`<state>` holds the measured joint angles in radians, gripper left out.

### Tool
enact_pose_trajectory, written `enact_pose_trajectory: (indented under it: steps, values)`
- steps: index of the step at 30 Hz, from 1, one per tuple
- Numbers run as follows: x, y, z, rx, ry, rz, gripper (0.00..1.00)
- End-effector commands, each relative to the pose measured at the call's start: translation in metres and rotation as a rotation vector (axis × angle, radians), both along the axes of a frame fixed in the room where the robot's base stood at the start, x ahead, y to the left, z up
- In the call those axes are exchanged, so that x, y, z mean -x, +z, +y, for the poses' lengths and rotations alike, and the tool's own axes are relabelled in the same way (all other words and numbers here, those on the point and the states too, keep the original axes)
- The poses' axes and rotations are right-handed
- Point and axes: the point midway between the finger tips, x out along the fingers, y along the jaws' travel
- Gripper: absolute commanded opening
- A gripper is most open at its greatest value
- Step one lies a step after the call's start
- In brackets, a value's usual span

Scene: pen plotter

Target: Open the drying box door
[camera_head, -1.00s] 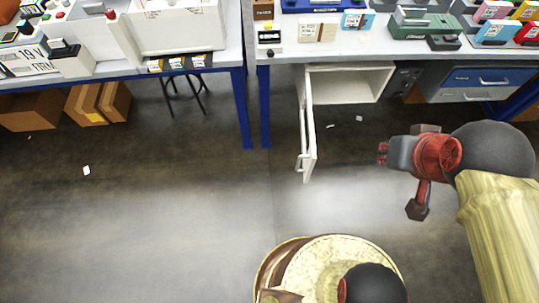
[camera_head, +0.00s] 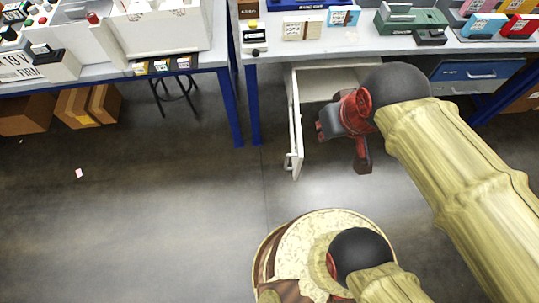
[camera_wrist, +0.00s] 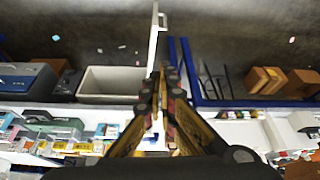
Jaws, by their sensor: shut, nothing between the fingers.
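The drying box (camera_head: 318,78) is a white open-fronted box under the right-hand bench. Its white door (camera_head: 294,125) stands swung out from the box's left side, with a handle (camera_head: 289,161) at its free end. In the wrist view the door (camera_wrist: 153,45) shows edge-on beyond the fingertips, and the box (camera_wrist: 108,82) lies to its left. My gripper (camera_head: 322,131) is just right of the door, on its inner side in the head view, shut and empty. In the wrist view my gripper (camera_wrist: 168,75) has its fingers together. I cannot tell whether it touches the door.
Blue drawers (camera_head: 470,71) sit right of the box under the bench. Blue bench legs (camera_head: 252,105) stand left of the door. Cardboard boxes (camera_head: 88,103) and a black stool (camera_head: 173,92) are under the left bench.

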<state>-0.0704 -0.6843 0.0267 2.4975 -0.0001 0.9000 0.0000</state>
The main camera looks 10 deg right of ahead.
Motion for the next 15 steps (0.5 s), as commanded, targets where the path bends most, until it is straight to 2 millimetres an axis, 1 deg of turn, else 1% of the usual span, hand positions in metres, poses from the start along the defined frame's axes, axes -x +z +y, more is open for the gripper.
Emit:
enact_pose_trajectory:
  steps: [5,11,14,15]
  values:
    - [-0.005,-0.014,0.014,0.010,0.050,0.095,0.00]
    - [-0.018,-0.033,0.033,0.040,0.122,0.219,0.00]
    - [-0.030,-0.049,0.047,0.073,0.182,0.301,0.00]
    - [-0.035,-0.058,0.054,0.092,0.216,0.337,0.00]
